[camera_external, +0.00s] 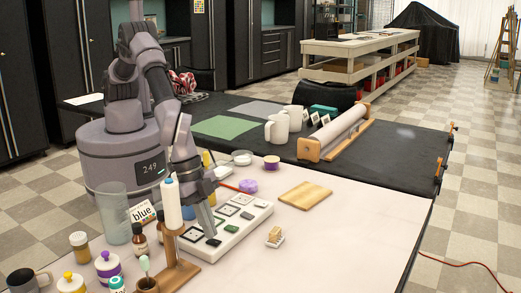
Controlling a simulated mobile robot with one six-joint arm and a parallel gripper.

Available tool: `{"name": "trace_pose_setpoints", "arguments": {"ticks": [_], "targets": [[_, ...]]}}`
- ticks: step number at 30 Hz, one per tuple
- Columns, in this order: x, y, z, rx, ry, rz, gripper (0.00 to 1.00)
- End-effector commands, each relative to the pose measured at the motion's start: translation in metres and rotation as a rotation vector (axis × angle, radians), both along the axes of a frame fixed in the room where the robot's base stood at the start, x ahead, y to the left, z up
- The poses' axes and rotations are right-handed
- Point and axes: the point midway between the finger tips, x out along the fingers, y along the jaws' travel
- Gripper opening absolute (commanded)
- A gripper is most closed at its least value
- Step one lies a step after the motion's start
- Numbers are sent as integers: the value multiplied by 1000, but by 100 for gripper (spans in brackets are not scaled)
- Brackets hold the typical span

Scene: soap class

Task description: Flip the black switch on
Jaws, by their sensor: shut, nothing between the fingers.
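A long white switch panel (243,235) lies on the pale tabletop in front of my base, with several square plates and small rockers on it. A black switch (213,242) is at its near end, and a dark green switch (232,226) and another dark switch (247,215) sit farther along the row. My gripper (209,232) is shut and empty, pointing down over the near part of the panel, with its tip just above or at the near black switch. I cannot tell whether it touches. The switch positions are too small to read.
A white candle-like cylinder on a wooden stand (175,255) is close to the left of my gripper. Several bottles and jars (108,268) and a clear cup (113,215) crowd the left. A wooden board (305,195) and a small soap block (275,237) lie right, with free room around.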

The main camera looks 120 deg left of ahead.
Motion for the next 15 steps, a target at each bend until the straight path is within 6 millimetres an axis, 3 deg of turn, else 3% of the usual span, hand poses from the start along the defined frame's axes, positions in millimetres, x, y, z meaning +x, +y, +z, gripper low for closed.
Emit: {"name": "trace_pose_setpoints", "arguments": {"ticks": [1, 6, 15], "targets": [[-1, 0, 17, -1, -3, 0, 0], [-11, 0, 60, -3, -6, 0, 0], [-31, 0, 115, -3, -8, -1, 0]]}}
